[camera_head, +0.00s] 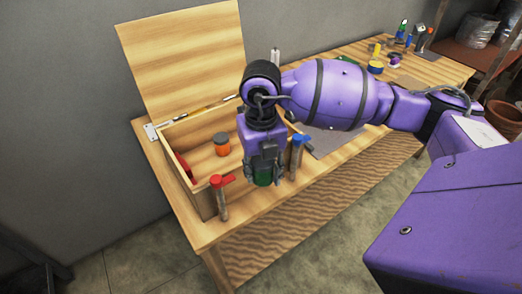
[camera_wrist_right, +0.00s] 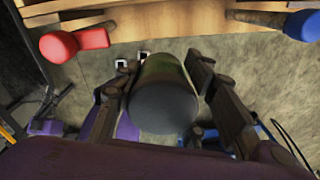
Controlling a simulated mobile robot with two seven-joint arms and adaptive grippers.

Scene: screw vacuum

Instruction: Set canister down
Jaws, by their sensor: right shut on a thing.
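My right gripper (camera_head: 264,172) points down in front of the wooden box and is shut on the green canister (camera_head: 264,180). The canister shows between the fingers, low near the table's front edge; I cannot tell whether it touches the wood. In the right wrist view the canister (camera_wrist_right: 163,98) has a dark grey end facing the camera and a green side, with a finger on each side. My left gripper is not in view.
An open wooden box (camera_head: 196,190) with a raised lid (camera_head: 185,60) holds an orange jar (camera_head: 221,144). A grey mat (camera_head: 335,140) lies to the right.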

